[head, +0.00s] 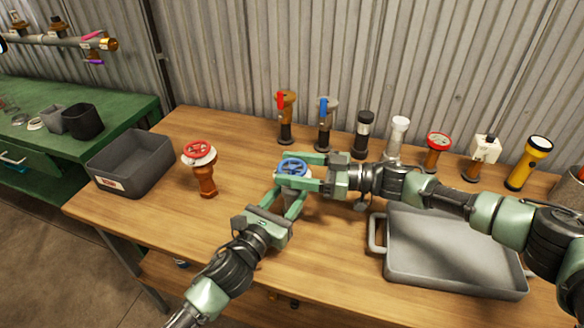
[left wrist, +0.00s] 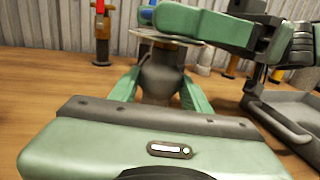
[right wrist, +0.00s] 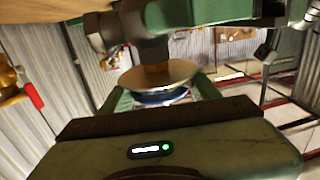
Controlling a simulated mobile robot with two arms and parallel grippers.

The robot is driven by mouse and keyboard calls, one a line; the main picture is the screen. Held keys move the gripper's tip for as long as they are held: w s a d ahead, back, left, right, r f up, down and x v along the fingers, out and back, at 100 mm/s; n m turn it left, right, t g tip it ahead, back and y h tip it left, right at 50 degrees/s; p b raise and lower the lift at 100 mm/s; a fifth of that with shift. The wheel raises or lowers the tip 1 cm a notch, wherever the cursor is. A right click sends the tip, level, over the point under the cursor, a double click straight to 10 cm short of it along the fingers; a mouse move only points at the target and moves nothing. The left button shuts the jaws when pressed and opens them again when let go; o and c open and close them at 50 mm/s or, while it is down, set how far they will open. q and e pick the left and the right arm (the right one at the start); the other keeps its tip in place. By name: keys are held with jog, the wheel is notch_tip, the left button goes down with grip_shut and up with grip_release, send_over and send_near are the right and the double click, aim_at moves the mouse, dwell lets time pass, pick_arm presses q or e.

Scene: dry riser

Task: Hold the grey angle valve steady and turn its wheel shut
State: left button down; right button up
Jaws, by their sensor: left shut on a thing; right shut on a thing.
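The grey angle valve stands on the wooden table, with its blue wheel (head: 292,166) on top. Its grey body (left wrist: 162,75) shows between the fingers in the left wrist view, below a pale disc. My left gripper (head: 286,202) is shut on the body from the front, low down. My right gripper (head: 304,172) comes from the right and is shut on the wheel. In the right wrist view the wheel's blue rim (right wrist: 160,98) sits between the fingers, next to the disc (right wrist: 158,77). The arms and fingers hide much of the valve.
An orange valve with a red wheel (head: 199,151) stands to the left, beside a grey bin (head: 145,172). A grey tray (head: 455,268) lies at front right. Several valves, fittings and a yellow torch (head: 529,163) line the back.

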jog(key=shift+f+t, duration=0.1)
jog(key=shift+t, duration=0.2)
jog(key=m+t+h, duration=0.1)
jog(key=m+t, duration=0.2)
jog(key=shift+s+a+t, duration=0.1)
jog(key=shift+s+t, duration=0.05)
jog(key=shift+t, duration=0.25)
jog(key=m+t+h, duration=0.1)
jog(key=t, duration=0.1)
jog(key=m+t+h, duration=0.2)
jog(key=shift+a+m+t+h, duration=0.2)
jog(key=shift+m+t+h, duration=0.1)
jog(key=shift+t, duration=0.1)
jog(key=shift+m, duration=0.3)
jog(key=shift+d+t+h, duration=0.2)
jog(key=shift+t+h, duration=0.2)
jog(key=shift+h, duration=0.1)
jog(key=o, duration=1.4)
jog(key=shift+c, duration=0.2)
jog(key=shift+d, duration=0.1)
